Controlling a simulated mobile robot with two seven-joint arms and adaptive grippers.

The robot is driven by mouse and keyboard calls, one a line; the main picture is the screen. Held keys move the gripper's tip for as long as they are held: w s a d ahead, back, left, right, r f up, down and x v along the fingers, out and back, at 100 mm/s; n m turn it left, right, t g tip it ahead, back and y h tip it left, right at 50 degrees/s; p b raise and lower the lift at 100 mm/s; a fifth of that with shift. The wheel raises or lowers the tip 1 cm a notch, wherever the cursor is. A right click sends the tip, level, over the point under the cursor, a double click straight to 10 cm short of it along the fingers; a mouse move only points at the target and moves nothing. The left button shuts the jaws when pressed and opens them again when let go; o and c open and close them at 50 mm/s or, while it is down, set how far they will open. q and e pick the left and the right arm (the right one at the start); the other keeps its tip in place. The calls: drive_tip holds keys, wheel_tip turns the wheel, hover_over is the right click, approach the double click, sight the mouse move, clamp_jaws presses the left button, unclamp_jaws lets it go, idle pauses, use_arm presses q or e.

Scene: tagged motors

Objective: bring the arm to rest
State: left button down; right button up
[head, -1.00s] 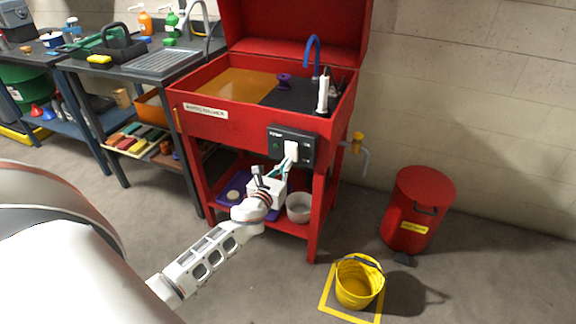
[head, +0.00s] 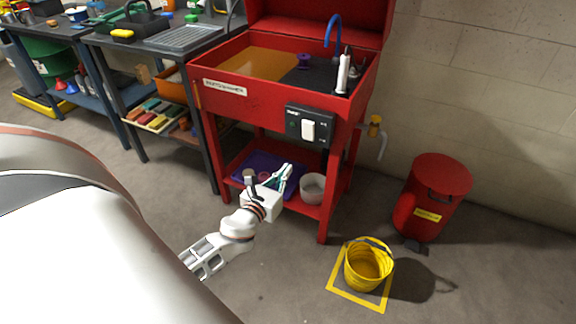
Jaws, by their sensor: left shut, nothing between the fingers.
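My left arm comes in from the left, and its gripper (head: 284,172) is in front of the lower shelf of the red parts washer (head: 250,115). Its thin green-grey fingers point up and to the right, shut and empty. The gripper is apart from the washer's black switch panel (head: 296,124), which has a white rocker. My right gripper is not in view.
A yellow bucket (head: 366,268) stands in a yellow floor square, with a red lidded bin (head: 434,195) behind it. A purple tray (head: 258,166) and a white tub (head: 312,187) sit on the washer's lower shelf. A workbench (head: 165,42) stands left.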

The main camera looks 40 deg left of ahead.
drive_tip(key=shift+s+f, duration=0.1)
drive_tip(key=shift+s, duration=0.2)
use_arm(q)
drive_tip(key=s+d+f+n+g+h+p, duration=0.3)
drive_tip(key=s+d+f+n+p, duration=0.1)
drive_tip(key=s+d+n, duration=0.7)
drive_tip(key=s+d+f+n+g+h+p, duration=0.3)
drive_tip(key=s+d+n, duration=0.8)
drive_tip(key=n, duration=0.7)
drive_tip(key=s+f+p, duration=0.1)
drive_tip(key=s, duration=0.2)
drive_tip(key=shift+s+d+f, duration=0.15)
drive_tip(key=shift+d+f, duration=0.05)
drive_tip(key=shift+d, duration=0.05)
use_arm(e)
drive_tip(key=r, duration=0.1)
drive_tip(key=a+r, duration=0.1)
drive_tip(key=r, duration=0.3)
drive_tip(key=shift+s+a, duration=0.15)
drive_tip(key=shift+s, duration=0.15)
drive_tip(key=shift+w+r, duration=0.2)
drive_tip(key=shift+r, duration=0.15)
